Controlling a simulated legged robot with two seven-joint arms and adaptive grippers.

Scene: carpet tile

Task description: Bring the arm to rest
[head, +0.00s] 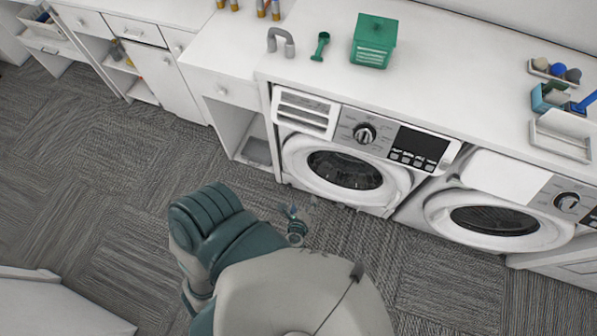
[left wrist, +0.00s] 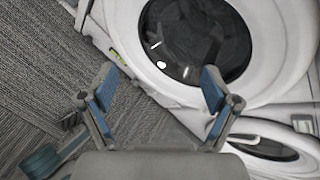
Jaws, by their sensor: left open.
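My left arm (head: 215,235), teal and grey, is bent in the lower middle of the head view. It is over the carpet in front of the washing machines. My left gripper (head: 296,215) is mostly hidden behind the arm in the head view. In the left wrist view the gripper (left wrist: 158,88) is open, with its two blue-padded fingers wide apart. Nothing is between them. The round door of a washing machine (left wrist: 195,40) shows beyond the fingertips. My right gripper is not in view.
Two white front-loading machines, the left (head: 300,160) and right (head: 437,215), stand under a white counter (head: 450,75). The counter holds a green box (head: 374,42), a green scoop-like item (head: 320,46) and a tray of balls (head: 556,72). Grey carpet (head: 90,170) is clear at left.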

